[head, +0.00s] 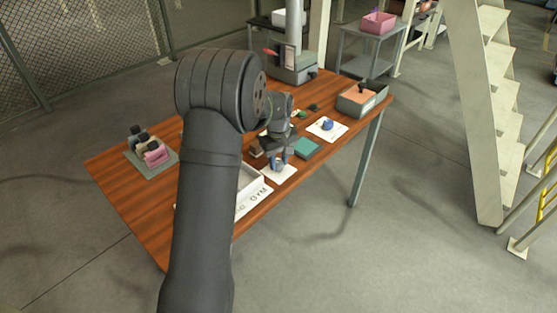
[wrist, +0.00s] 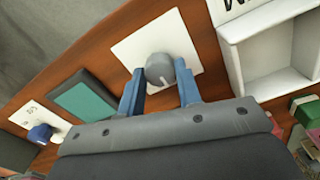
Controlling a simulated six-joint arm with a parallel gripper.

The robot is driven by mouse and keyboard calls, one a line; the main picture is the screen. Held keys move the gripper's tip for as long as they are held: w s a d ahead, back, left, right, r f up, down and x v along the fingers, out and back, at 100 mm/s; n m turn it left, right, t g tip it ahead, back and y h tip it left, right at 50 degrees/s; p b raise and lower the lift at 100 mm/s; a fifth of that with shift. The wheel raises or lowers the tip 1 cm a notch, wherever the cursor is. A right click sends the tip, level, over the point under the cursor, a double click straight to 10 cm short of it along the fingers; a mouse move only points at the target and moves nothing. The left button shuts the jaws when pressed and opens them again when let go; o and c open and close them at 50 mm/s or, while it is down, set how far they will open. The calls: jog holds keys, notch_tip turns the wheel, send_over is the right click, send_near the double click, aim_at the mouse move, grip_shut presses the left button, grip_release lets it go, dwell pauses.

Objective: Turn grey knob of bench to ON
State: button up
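The grey knob (wrist: 159,67) sits on a white square plate (wrist: 184,40) on the wooden bench. A small pale mark shows on the knob's near side in the wrist view; I can read no ON label. My gripper (wrist: 159,72) has its blue fingers apart, one on each side of the knob. A narrow gap seems to show at each side, and I cannot make out contact. In the head view, my gripper (head: 279,162) is low over the white plate (head: 284,174), and the knob is hidden there.
A blue knob (head: 327,125) on another white plate is farther along the bench (head: 115,170). A teal-topped block (head: 307,147) lies between the plates. A white compartment tray (head: 254,196) is close beside my gripper. A grey box (head: 365,102) stands at the far corner.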

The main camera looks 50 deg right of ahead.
jog(key=c, duration=0.3)
jog(key=m, duration=0.3)
jog(key=shift+m, duration=0.4)
jog(key=m, duration=0.4)
jog(key=shift+m, duration=0.3)
jog(key=m, duration=0.4)
jog(key=shift+r+m, duration=0.1)
jog(key=shift+m, duration=2.7)
jog(key=o, duration=0.9)
